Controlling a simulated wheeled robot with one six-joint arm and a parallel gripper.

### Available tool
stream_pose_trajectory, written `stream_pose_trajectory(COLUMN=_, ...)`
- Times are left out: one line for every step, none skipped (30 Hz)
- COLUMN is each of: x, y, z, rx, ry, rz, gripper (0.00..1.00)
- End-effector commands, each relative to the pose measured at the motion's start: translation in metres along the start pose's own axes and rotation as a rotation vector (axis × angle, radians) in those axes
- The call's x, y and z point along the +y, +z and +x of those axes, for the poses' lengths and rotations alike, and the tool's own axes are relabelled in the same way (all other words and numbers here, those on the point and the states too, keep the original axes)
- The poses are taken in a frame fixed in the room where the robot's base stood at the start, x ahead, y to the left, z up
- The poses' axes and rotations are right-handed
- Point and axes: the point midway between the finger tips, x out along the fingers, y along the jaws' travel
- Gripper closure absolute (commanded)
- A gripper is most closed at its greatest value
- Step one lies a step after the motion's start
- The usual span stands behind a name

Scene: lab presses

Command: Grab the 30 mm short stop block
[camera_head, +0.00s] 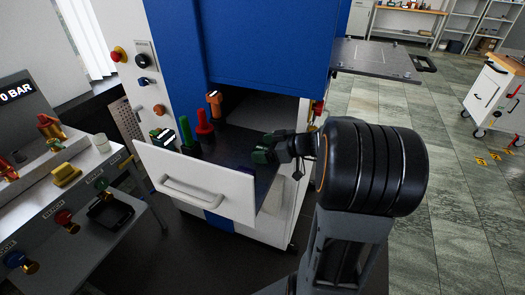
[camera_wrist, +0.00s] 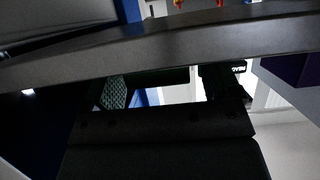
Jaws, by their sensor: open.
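Several stop pieces stand in the open white drawer (camera_head: 205,186) in the head view: a green one with a white label (camera_head: 163,136), a green post (camera_head: 186,132), a red post (camera_head: 204,127) and an orange piece (camera_head: 214,103). A dark purple piece (camera_head: 245,169) shows low behind the drawer front. No size marking can be read, so I cannot tell which is the 30 mm short block. My gripper (camera_head: 264,152) is over the right part of the drawer, right of the posts and near the purple piece. It is open; its fingers (camera_wrist: 170,92) show in the wrist view with nothing clearly between them.
The blue press body (camera_head: 245,45) rises behind the drawer. A metal shelf plate (camera_head: 375,60) juts out at its right. A grey bench with coloured knobs (camera_head: 62,160) stands at the left.

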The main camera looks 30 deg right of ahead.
Motion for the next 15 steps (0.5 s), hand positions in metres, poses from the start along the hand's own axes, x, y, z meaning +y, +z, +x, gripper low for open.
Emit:
stream_pose_trajectory(x=0.0, y=0.0001, z=0.0004, rx=0.0, ry=0.0, rz=0.0, gripper=0.17)
stream_pose_trajectory(x=0.0, y=0.0002, z=0.0003, rx=0.0, ry=0.0, rz=0.0, gripper=0.17)
stream_pose_trajectory(x=0.0, y=0.0002, z=0.0003, rx=0.0, ry=0.0, rz=0.0, gripper=0.17)
stream_pose_trajectory(x=0.0, y=0.0002, z=0.0002, rx=0.0, ry=0.0, rz=0.0, gripper=0.17)
stream_pose_trajectory(x=0.0001, y=0.0002, z=0.0001, rx=0.0, ry=0.0, rz=0.0, gripper=0.17)
stream_pose_trajectory(x=0.0001, y=0.0002, z=0.0001, rx=0.0, ry=0.0, rz=0.0, gripper=0.19)
stream_pose_trajectory(x=0.0001, y=0.0002, z=0.0001, rx=0.0, ry=0.0, rz=0.0, gripper=0.22)
stream_pose_trajectory(x=0.0001, y=0.0002, z=0.0, rx=0.0, ry=0.0, rz=0.0, gripper=0.25)
stream_pose_trajectory(x=0.0001, y=0.0002, z=0.0, rx=0.0, ry=0.001, rz=0.0, gripper=0.29)
stream_pose_trajectory(x=0.0001, y=0.0002, z=0.0, rx=0.0, ry=0.001, rz=0.0, gripper=0.31)
stream_pose_trajectory(x=0.0001, y=0.0002, z=-0.0001, rx=0.0, ry=0.001, rz=0.0, gripper=0.34)
stream_pose_trajectory(x=0.0001, y=0.0002, z=-0.0001, rx=0.0, ry=0.001, rz=0.0, gripper=0.38)
stream_pose_trajectory(x=0.0001, y=0.0002, z=-0.0001, rx=0.0, ry=0.001, rz=0.0, gripper=0.41)
stream_pose_trajectory(x=0.0001, y=0.0002, z=-0.0001, rx=0.0, ry=0.001, rz=0.0, gripper=0.44)
stream_pose_trajectory(x=0.0001, y=0.0002, z=-0.0002, rx=0.0, ry=0.001, rz=0.0, gripper=0.48)
